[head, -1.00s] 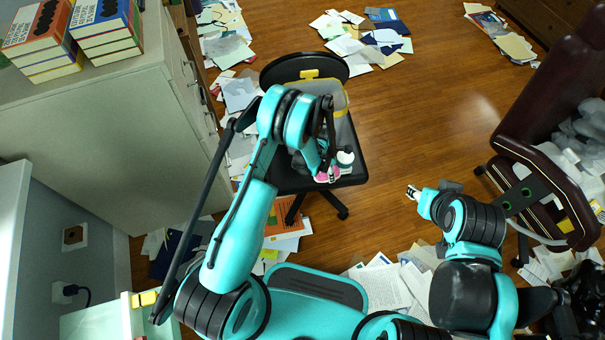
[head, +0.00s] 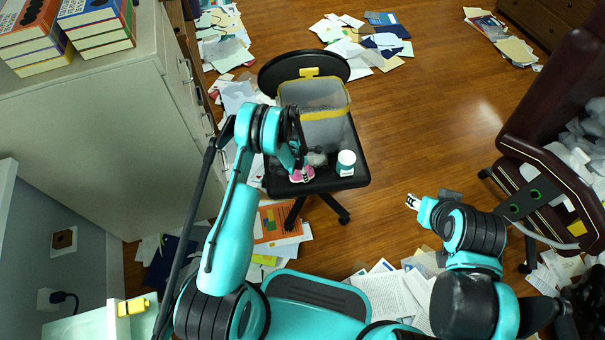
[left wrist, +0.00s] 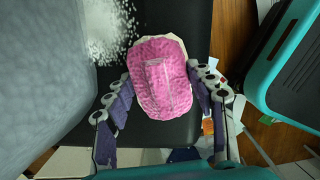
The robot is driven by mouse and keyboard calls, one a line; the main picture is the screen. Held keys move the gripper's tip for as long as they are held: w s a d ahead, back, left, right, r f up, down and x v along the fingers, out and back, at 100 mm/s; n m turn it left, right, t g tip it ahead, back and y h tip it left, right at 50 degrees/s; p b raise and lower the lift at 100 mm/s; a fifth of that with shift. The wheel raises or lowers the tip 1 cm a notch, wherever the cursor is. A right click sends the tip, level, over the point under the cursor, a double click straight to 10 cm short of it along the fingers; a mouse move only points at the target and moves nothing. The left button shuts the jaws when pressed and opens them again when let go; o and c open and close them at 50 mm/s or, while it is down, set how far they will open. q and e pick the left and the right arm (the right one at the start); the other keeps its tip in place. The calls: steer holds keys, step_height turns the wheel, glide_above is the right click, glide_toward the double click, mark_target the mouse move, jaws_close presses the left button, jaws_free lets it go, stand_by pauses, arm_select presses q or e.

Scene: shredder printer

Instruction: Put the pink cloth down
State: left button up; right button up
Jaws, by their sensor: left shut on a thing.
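The pink cloth (left wrist: 160,78) is a bunched pink bundle with a pale edge. It is between the two fingers of my left gripper (left wrist: 160,98), which is shut on it. In the head view the cloth (head: 302,175) shows at the tip of my left gripper (head: 300,168), over the front left part of the black chair seat (head: 340,181). I cannot tell whether it touches the seat. My right gripper (head: 412,202) is over the floor, right of the chair; its finger opening is too small to judge.
A white bottle with a teal label (head: 346,163) stands on the seat, right of the cloth. A grey bin with a yellow rim (head: 322,128) stands behind. White shreds (left wrist: 108,35) lie near the cloth. A grey cabinet (head: 100,130) is left; papers (head: 385,295) litter the floor.

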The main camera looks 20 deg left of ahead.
arm_select(q)
steer(key=shift+f, duration=0.6)
steer(key=shift+r, duration=0.15)
arm_select(e)
steer(key=shift+f, duration=0.2)
arm_select(q)
steer(key=o, duration=1.2)
